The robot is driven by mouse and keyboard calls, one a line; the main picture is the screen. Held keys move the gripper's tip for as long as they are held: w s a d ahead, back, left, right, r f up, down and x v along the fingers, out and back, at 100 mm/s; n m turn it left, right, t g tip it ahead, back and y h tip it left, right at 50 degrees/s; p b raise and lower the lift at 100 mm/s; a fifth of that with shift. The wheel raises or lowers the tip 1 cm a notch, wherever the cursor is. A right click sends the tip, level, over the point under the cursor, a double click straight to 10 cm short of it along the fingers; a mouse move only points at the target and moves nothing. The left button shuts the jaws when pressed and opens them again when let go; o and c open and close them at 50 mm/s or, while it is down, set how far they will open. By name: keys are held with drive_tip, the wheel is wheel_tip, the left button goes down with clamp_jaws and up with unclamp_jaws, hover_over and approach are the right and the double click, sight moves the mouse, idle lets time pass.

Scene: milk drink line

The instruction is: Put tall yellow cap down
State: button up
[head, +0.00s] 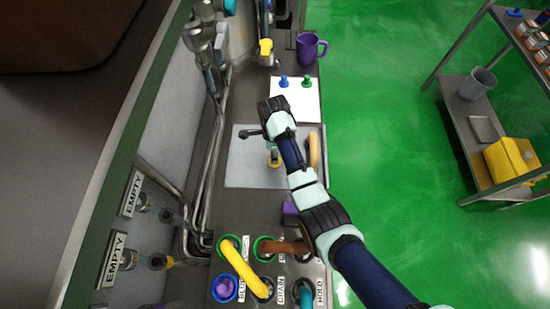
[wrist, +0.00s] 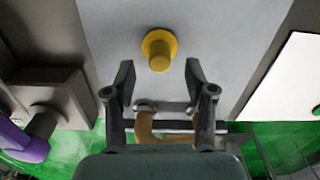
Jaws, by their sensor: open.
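The tall yellow cap (wrist: 160,48) stands on the grey mat (wrist: 115,25) in the wrist view, with a wide round flange and a narrower stem. My gripper (wrist: 160,72) is open, its two dark fingers spread on either side of the stem's end in the picture. Nothing is clamped between them, and I cannot tell whether either finger touches the cap. In the head view a small yellow piece (head: 274,161) shows on the grey mat (head: 240,172) below my wrist, partly covered.
A tan curved handle (head: 314,150) lies at the mat's right edge. A white board (head: 296,108) with blue and green pegs lies beyond. A purple jug (head: 307,48) stands at the far end. Yellow and brown hoses (head: 243,268) fill the near end. The mat's left part is clear.

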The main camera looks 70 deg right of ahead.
wheel_tip(320, 180, down, 5)
drive_tip(key=shift+f+b, duration=0.1)
drive_tip(key=shift+b, duration=0.45)
clamp_jaws()
